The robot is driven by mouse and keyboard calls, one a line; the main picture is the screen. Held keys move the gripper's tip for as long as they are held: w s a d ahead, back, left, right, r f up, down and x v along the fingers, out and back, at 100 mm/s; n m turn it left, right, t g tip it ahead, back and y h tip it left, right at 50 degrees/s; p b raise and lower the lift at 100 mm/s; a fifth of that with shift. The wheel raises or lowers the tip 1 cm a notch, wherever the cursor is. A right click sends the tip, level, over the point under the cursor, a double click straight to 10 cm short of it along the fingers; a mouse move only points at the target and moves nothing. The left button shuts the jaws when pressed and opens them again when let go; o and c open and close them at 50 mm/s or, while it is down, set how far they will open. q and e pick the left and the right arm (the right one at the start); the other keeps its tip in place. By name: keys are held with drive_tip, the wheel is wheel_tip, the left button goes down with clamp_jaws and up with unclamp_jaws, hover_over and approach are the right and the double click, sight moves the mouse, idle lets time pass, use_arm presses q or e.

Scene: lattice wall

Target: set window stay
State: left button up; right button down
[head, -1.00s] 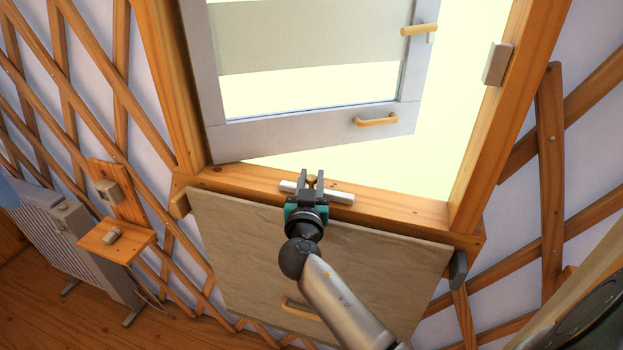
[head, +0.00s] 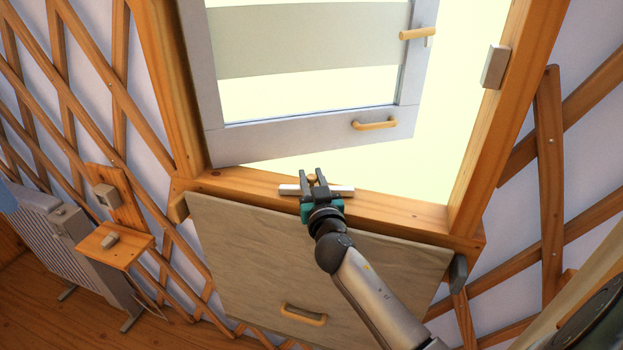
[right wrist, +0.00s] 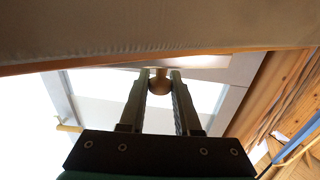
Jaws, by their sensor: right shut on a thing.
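The window sash (head: 300,135) is grey with glass, a wooden handle (head: 375,125) on its lower rail and another wooden handle (head: 417,33) on its right side. It stands open, apart from the right side of the wooden frame. The window stay, a pale bar (head: 342,190) with a round wooden knob (head: 312,178), lies along the sill. My right gripper (head: 315,175) is shut on the knob, which also shows between the fingertips in the right wrist view (right wrist: 160,84). The fingers hide the middle of the bar. My left gripper is out of view.
A panel (head: 300,260) with a wooden handle (head: 303,315) hangs below the sill. A grey block (head: 495,66) sits on the right frame post. A small wooden shelf (head: 112,245) and a radiator (head: 60,245) stand at the left by the lattice wall.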

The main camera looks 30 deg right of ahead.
drive_tip(key=shift+f, duration=0.1)
drive_tip(key=c, duration=0.6)
unclamp_jaws()
drive_tip(key=b+v, duration=0.1)
drive_tip(key=v, duration=1.4)
drive_tip(key=shift+b, duration=0.4)
drive_tip(key=shift+s+a, duration=0.1)
drive_tip(key=shift+s, duration=0.05)
